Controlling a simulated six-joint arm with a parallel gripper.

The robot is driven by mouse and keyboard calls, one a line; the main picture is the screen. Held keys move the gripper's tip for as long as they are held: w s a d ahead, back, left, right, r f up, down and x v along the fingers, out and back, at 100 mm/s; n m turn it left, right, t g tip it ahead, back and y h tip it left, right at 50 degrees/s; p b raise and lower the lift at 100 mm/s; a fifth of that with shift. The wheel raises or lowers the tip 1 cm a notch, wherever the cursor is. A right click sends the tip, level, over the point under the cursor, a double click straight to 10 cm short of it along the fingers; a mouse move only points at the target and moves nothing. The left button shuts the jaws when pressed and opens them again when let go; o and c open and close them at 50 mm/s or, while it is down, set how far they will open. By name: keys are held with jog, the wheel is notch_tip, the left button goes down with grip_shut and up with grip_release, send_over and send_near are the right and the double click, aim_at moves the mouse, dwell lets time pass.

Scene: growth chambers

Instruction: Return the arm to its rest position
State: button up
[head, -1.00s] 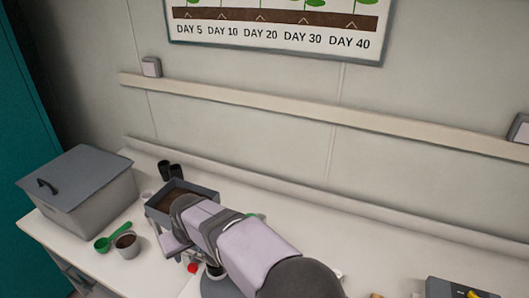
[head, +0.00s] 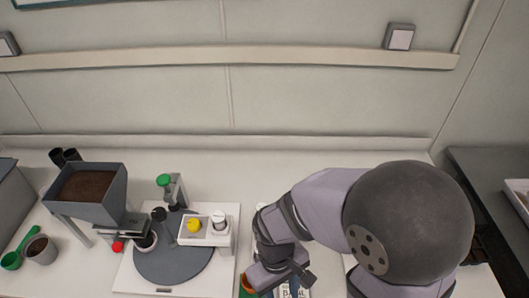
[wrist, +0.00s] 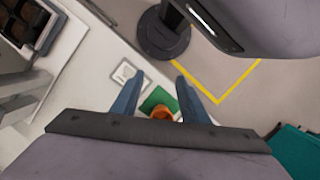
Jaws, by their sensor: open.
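My arm is folded over the right part of the bench in the head view, and its gripper end is hard to make out there. In the wrist view my gripper (wrist: 160,94) shows two blue fingers spread apart with nothing held between them. Beyond the fingers lie a green square (wrist: 154,97) and a small orange item (wrist: 162,113), seen past the gripper. In the head view an orange item (head: 247,285) and a printed packet (head: 293,291) lie at the front edge of the picture, close to my wrist.
Left of the arm are a soil hopper (head: 88,205), a round grey turntable (head: 175,265), a white holder with yellow and white caps (head: 205,240), and a pot of soil (head: 40,249). A dark shelf (head: 485,165) stands right. The wrist view shows floor with a yellow line (wrist: 235,85).

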jog(key=w+d+r+m+t+b, duration=0.1)
jog(key=w+d+m, duration=0.1)
jog(key=d, duration=0.3)
jog(key=w+d+r+m+t+y, duration=0.1)
jog(key=w+d+m, duration=0.1)
jog(key=d+m, duration=0.2)
jog(key=shift+w+d+r+m+b, duration=0.3)
jog(key=shift+d+r+b, duration=0.1)
jog(key=shift+d, duration=0.6)
jog(key=shift+o, duration=0.6)
